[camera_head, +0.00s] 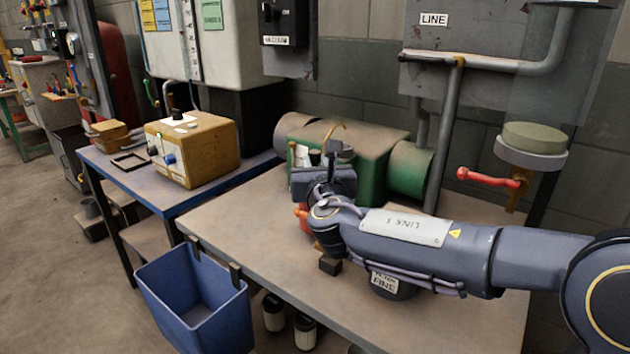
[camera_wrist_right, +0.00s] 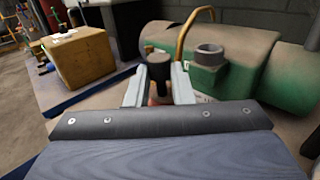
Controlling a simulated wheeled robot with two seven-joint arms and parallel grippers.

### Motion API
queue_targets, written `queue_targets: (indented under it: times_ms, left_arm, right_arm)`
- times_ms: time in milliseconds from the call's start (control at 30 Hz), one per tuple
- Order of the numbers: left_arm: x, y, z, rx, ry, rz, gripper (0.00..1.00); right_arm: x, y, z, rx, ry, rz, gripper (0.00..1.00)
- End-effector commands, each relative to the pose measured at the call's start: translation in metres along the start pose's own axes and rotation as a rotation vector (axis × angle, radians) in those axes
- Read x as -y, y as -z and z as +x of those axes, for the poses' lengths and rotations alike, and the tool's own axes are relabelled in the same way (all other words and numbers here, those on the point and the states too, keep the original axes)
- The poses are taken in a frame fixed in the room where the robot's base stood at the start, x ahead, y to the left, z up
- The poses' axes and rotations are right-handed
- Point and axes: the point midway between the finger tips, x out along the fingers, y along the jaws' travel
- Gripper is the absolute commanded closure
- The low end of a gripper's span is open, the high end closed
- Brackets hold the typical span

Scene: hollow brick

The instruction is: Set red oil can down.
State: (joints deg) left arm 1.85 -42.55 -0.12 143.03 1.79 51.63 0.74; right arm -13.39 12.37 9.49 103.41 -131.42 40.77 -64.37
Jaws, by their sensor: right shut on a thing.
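The red oil can (camera_head: 302,217) shows only as a small red patch at the left edge of my right wrist; my arm hides most of it. In the right wrist view, a dark knob (camera_wrist_right: 159,68) stands between the fingers of my right gripper (camera_wrist_right: 158,88), with a little red below it. A thin curved brass tube (camera_wrist_right: 190,28) rises just behind; I cannot tell for sure whether it belongs to the can. My right gripper is shut on the can over the grey-brown table (camera_head: 255,225). Whether the can's base touches the table is hidden. My left gripper is out of view.
A green machine (camera_head: 370,160) stands at the table's back. A blue bin (camera_head: 195,300) hangs on the left edge. A dark block (camera_head: 330,265) and a labelled dark round object (camera_head: 393,287) are near my arm. A red-handled valve (camera_head: 490,178) is at right. The table's left part is clear.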

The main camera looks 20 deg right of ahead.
Motion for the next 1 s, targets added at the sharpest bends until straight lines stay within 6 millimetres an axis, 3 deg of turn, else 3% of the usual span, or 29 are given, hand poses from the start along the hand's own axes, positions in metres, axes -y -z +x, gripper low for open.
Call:
queue_targets:
  times_ms: [33, 167, 600, 633, 767, 1000]
  left_arm:
    - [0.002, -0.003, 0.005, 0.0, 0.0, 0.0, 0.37]
    - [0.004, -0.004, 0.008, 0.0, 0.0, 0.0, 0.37]
    - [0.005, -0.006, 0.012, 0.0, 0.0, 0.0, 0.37]
    - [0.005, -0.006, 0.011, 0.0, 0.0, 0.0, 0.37]
    - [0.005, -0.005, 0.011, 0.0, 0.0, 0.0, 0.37]
    - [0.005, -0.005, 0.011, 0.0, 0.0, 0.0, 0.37]
  right_arm:
    - [-0.002, 0.011, 0.0, -0.002, -0.004, -0.002, 1.0]
    - [-0.002, 0.022, 0.0, 0.0, -0.003, -0.001, 1.0]
    - [-0.002, 0.028, 0.0, 0.002, -0.004, 0.001, 1.0]
    - [-0.003, 0.028, 0.0, -0.001, -0.004, 0.0, 0.76]
    - [-0.002, 0.027, 0.0, -0.001, -0.004, 0.0, 0.59]
    - [-0.002, 0.027, 0.0, -0.001, -0.004, 0.0, 0.57]
